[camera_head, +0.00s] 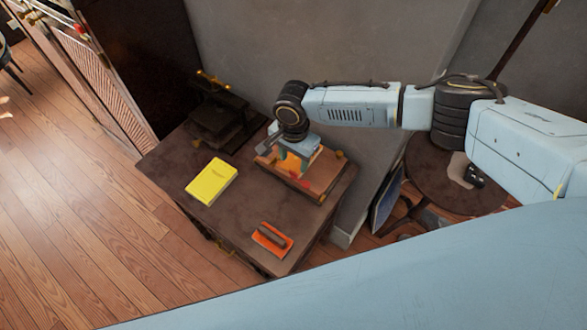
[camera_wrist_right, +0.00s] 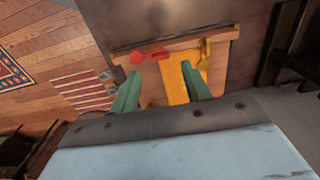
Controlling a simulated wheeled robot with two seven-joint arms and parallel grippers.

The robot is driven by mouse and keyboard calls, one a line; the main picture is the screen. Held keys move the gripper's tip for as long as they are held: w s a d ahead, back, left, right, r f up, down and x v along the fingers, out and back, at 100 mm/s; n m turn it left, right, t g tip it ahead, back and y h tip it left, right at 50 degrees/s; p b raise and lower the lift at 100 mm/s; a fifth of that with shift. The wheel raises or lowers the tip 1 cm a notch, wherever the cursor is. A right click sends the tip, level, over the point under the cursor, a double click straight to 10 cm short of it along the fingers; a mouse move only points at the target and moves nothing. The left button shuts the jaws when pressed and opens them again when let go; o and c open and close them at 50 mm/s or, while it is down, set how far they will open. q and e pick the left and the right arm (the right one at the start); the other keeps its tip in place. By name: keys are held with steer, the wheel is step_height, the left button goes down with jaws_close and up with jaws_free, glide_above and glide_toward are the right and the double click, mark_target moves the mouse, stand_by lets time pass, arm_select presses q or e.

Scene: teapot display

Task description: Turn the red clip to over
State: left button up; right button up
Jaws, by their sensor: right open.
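The red clip (camera_wrist_right: 150,56) shows in the right wrist view as a small red piece with a rounded left end, lying along the wooden edge of a shallow wooden frame (camera_wrist_right: 215,37). My right gripper (camera_wrist_right: 161,84) is open, with its two green fingers spread over the frame. The clip lies beyond the fingertips, and I see nothing held. A yellow strip (camera_wrist_right: 176,84) shows between the fingers, close to the right one. In the head view my right gripper (camera_head: 293,168) points down over the wooden frame (camera_head: 325,178) and hides part of it. My left gripper is not in view.
The frame stands on a dark table (camera_head: 215,225). A yellow book (camera_head: 211,181), an orange pad (camera_head: 281,249) with a dark handle-like piece (camera_head: 271,236), and a dark press-like device (camera_head: 215,115) share it. A grey wall (camera_head: 300,45) is behind. The table's front-left is clear.

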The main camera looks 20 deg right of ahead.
mark_target(294, 172)
step_height(294, 172, down, 5)
steer(key=shift+f+b, duration=0.1)
steer(key=shift+b, duration=0.3)
